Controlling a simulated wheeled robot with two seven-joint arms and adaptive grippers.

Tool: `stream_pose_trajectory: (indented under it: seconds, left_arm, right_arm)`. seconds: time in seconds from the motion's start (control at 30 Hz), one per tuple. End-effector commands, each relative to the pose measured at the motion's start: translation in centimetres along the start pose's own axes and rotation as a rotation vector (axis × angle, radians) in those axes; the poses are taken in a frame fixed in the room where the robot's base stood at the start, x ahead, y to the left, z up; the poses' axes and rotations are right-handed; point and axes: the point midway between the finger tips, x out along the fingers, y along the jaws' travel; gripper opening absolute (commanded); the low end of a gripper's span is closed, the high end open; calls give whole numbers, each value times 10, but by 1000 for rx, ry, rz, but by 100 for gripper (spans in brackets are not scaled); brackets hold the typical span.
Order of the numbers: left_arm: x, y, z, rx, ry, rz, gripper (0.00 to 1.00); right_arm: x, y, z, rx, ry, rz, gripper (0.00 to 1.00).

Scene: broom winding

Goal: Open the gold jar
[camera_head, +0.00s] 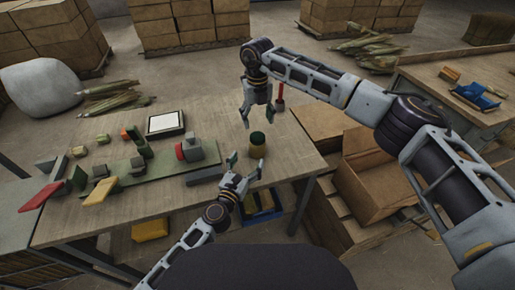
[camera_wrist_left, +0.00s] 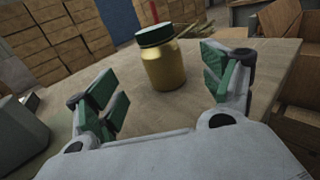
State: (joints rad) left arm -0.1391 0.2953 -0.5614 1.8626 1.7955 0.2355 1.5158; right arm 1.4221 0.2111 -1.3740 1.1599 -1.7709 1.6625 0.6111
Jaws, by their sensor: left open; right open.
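The gold jar (camera_head: 258,151) stands upright on the wooden table near its right end, with its dark green lid (camera_head: 257,138) on. In the left wrist view the jar (camera_wrist_left: 166,70) and its lid (camera_wrist_left: 154,36) show clearly beyond the fingertips. My left gripper (camera_head: 246,166) is open and empty, on the near side of the jar. Its green-padded fingers (camera_wrist_left: 160,92) point at the jar and do not touch it. My right gripper (camera_head: 258,113) is open and empty, pointing down above and behind the jar.
A slim red object (camera_head: 280,104) stands behind the jar to the right. A white-topped black tray (camera_head: 165,124), a green mat (camera_head: 145,170) and several coloured blocks and vise-like parts lie left. An open cardboard box (camera_head: 372,190) stands right of the table. Bare tabletop surrounds the jar.

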Motion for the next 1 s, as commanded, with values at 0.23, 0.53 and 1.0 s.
stream_pose_trajectory:
  seconds: [0.23, 0.53, 1.0]
  left_arm:
    - [20, 0, 1, 2, -1, -1, 82]
    - [44, 0, 1, 1, -1, -1, 82]
    - [83, 0, 0, 1, 0, 0, 82]
  right_arm:
    - [0, 0, 0, 0, 0, 0, 68]
    - [0, 0, 0, 0, 0, 0, 68]
    - [0, 0, 0, 0, 0, 0, 68]
